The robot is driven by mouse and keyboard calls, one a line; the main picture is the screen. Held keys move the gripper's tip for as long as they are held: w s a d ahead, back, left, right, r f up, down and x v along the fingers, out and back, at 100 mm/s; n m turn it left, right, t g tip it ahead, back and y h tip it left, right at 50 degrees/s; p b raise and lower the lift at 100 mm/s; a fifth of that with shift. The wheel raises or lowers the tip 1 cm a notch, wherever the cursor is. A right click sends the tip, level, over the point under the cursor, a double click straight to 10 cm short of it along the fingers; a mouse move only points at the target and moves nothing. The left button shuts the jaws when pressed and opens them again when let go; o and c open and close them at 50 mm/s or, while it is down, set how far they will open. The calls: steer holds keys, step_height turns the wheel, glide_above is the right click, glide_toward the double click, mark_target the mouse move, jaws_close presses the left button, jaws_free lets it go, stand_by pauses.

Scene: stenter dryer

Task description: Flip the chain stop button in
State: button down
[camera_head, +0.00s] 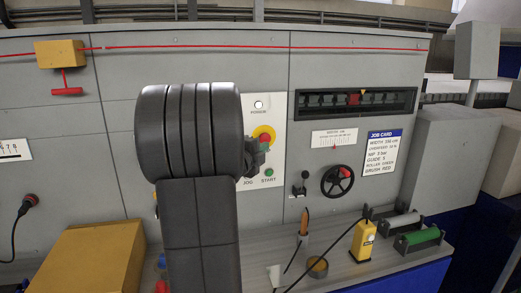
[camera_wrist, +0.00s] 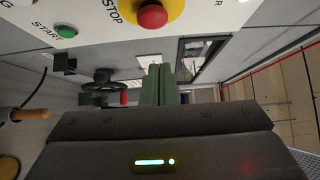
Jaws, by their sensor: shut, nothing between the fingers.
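The stop button, a red mushroom head (camera_head: 264,137) on a yellow round base, sits on a white panel in the head view, partly hidden by my gripper (camera_head: 254,157).
A green START button (camera_head: 269,172) sits low on the same panel, with a white lamp (camera_head: 259,104) near its top. A handwheel (camera_head: 337,181) and a lever (camera_head: 304,185) stand right of it.

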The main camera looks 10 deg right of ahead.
steer(key=b+v, duration=0.1)
steer(key=v, duration=0.6)
steer(key=shift+s+a+f+b, duration=0.2)
steer(key=shift+a+f+b, duration=0.05)
steer(key=shift+a+b, duration=0.1)
steer(key=shift+w+d, duration=0.1)
steer(key=shift+d, duration=0.05)
